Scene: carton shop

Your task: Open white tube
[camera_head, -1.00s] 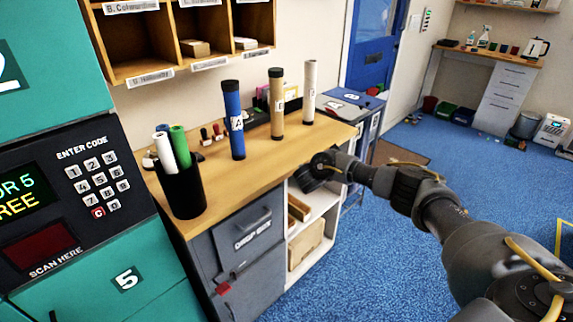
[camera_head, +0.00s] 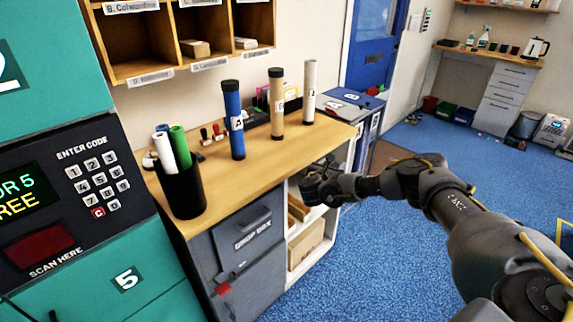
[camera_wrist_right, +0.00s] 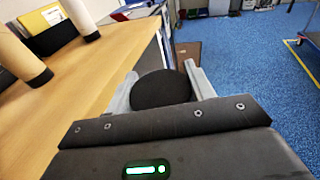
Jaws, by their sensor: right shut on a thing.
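The white tube (camera_head: 309,92) stands upright at the far right end of the wooden counter. Its top shows pale with no dark cap; the opening is too small to make out. Its lower end shows in the right wrist view (camera_wrist_right: 79,14). My right gripper (camera_head: 318,187) is off the counter's front edge, low and in front of the tubes. In the right wrist view, it is shut on a round black cap (camera_wrist_right: 160,90) between its two grey fingers. My left gripper is not in view.
A blue tube (camera_head: 235,120) and a tan tube (camera_head: 277,105), both dark-capped, stand left of the white one. A black cup (camera_head: 181,190) holds rolled tubes. The wooden counter (camera_head: 225,175) is clear along its front. A grey drop box (camera_head: 250,232) and open shelves are below.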

